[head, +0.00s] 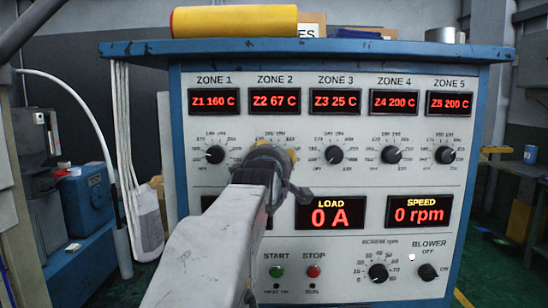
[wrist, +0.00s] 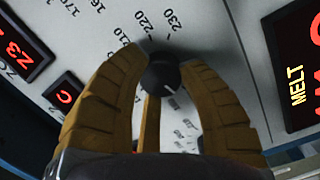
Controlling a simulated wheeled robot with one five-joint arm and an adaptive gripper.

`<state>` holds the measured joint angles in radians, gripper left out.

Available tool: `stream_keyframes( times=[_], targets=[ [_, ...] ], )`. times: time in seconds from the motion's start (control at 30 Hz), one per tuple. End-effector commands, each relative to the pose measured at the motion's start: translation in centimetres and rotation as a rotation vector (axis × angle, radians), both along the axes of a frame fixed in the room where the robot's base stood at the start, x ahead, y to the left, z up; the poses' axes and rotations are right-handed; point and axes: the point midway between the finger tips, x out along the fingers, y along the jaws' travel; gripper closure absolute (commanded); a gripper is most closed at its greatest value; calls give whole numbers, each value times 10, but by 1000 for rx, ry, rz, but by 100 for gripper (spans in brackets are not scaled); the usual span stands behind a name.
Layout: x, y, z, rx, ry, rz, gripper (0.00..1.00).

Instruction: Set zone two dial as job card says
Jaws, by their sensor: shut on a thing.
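The control panel (head: 320,235) has a row of zone dials under red displays. The zone 2 display (head: 274,101) reads Z2 67 C. My gripper (head: 268,160) is at the zone 2 dial and covers it in the head view. I cannot make out a job card.
The zone 1 dial (head: 215,154) and zone 3 dial (head: 334,155) stand close on either side. Their displays read 160 C and 25 C. Green START (head: 276,271) and red STOP (head: 313,271) buttons are below. A yellow roll (head: 234,21) lies on top of the cabinet.

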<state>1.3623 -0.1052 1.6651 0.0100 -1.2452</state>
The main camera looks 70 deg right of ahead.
Motion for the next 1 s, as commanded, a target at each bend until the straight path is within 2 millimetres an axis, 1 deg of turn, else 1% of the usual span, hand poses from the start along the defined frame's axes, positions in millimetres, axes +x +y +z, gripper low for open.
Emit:
stream_keyframes(
  times=[0.03, 0.17, 0.2, 0.47, 1.0],
  targets=[
    [0, 0, -1, 1, 0, -1, 83],
    [0, 0, -1, 1, 0, -1, 95],
    [0, 0, -1, 1, 0, -1, 96],
    [0, -1, -4, 16, -46, -1, 96],
    [1, 0, -2, 126, -373, -6, 96]
  ],
)
